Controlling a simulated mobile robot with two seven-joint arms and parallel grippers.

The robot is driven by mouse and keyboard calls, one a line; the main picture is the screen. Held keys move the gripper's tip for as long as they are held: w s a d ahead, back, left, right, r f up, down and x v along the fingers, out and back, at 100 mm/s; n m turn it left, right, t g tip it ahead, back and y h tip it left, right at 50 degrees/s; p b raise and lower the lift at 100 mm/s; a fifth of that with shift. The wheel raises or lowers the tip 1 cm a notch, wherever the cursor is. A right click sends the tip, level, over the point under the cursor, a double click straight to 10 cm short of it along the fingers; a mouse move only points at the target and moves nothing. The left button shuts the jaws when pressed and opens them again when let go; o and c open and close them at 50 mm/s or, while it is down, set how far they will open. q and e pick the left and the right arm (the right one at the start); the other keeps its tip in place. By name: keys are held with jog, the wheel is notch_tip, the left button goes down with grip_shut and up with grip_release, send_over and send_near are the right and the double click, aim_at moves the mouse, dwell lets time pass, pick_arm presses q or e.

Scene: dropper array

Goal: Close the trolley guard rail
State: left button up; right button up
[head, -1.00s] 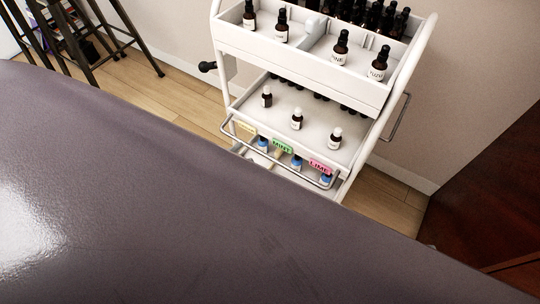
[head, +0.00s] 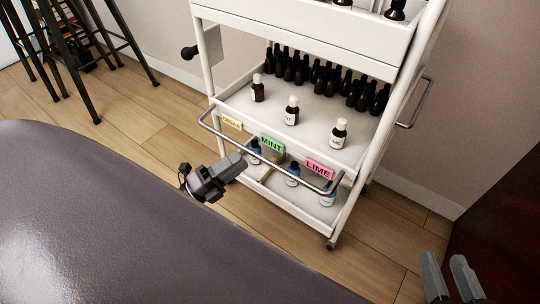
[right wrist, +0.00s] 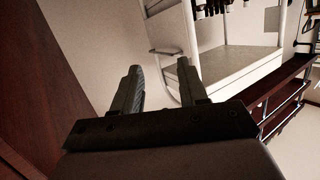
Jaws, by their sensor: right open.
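The white trolley (head: 305,27) stands ahead in the head view. Its silver guard rail (head: 265,148) is a U-shaped bar sticking out in front of the middle shelf (head: 318,112), apart from the shelf's front edge. My left gripper (head: 240,161) is just below and in front of the rail, left of its middle. It is seen side-on, so I cannot tell its opening or whether it touches the rail. My right gripper (head: 452,268) is open and empty at the lower right, away from the rail; its fingers also show in the right wrist view (right wrist: 163,83).
Dark bottles (head: 293,66) stand at the back of the middle shelf, with several white-capped ones in front. Labels, including a green MINT card (head: 272,145), hang at its front. Blue-labelled bottles (head: 293,175) stand on the lower shelf. A purple padded surface (head: 130,220) fills the lower left.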

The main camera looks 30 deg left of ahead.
pick_arm(q)
jog(key=b+x, duration=0.1)
jog(key=x, duration=0.6)
grip_shut()
